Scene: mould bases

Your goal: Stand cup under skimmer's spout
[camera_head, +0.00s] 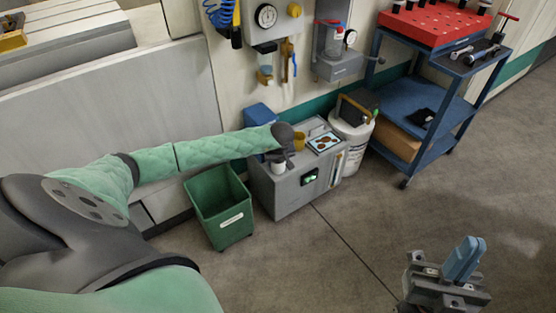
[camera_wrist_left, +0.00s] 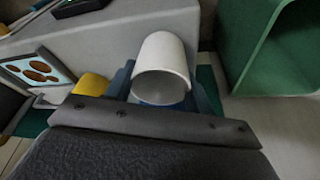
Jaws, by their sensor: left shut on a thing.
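The white cup (camera_wrist_left: 163,55) is between the blue fingers of my left gripper (camera_wrist_left: 162,88), its open end facing the wrist camera. In the head view the cup (camera_head: 278,167) shows small under my left gripper (camera_head: 281,158), at the left side of the grey skimmer box (camera_head: 288,195). A yellow part (camera_wrist_left: 91,85) shows beside the gripper in the wrist view and on the box (camera_head: 299,141) in the head view. I cannot make out the spout clearly. My right gripper (camera_head: 464,258) is at lower right, away from the skimmer, its blue fingers together and empty.
A green bin (camera_head: 219,207) stands left of the skimmer; it also shows in the wrist view (camera_wrist_left: 280,75). A white bucket (camera_head: 353,135) stands right of it. A blue cart (camera_head: 437,105) is farther right. The floor in front is clear.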

